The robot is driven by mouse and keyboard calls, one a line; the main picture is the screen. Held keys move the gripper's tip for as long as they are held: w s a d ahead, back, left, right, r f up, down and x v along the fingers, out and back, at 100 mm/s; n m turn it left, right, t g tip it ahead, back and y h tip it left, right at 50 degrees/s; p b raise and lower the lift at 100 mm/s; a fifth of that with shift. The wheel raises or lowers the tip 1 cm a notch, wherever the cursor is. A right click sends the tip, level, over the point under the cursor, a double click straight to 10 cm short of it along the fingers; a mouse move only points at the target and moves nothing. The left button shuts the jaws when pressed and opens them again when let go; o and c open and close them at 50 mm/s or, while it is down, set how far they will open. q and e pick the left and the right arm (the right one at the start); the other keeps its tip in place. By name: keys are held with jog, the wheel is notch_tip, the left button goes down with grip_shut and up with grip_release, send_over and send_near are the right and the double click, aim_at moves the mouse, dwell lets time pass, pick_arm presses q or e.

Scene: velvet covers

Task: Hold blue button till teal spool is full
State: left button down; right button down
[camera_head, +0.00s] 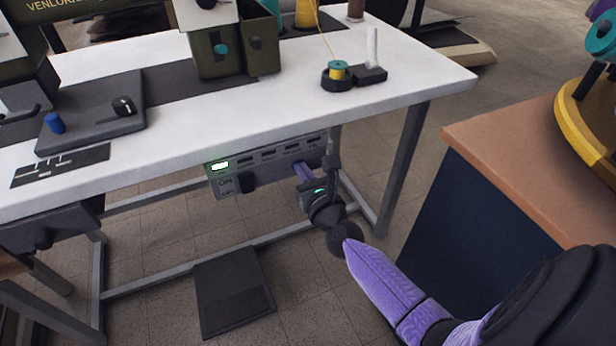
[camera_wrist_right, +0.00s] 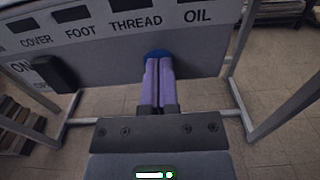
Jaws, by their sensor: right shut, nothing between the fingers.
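The blue button (camera_wrist_right: 157,53) is on the grey panel under the THREAD label in the right wrist view. My right gripper (camera_wrist_right: 158,64) is shut, with its purple fingertips against the button and covering most of it; whether the button is pressed in is hard to tell. In the head view the right gripper (camera_head: 302,170) reaches the control panel (camera_head: 228,183) under the table edge, and the button is hidden there. The teal spool (camera_head: 339,70) sits on a black winder on the table with yellow thread wound on it. My left gripper is not visible.
A yellow thread cone (camera_head: 305,14) stands behind the spool, its thread running down to it. The white table (camera_head: 430,85) carries a green sewing machine (camera_head: 222,50). A black pedal (camera_head: 233,295) is on the floor.

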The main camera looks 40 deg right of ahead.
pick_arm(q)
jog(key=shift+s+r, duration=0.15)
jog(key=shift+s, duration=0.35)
pick_arm(e)
jog(key=shift+w+d+r, duration=0.1)
jog(key=shift+w+r, duration=0.05)
jog(key=shift+r, duration=0.2)
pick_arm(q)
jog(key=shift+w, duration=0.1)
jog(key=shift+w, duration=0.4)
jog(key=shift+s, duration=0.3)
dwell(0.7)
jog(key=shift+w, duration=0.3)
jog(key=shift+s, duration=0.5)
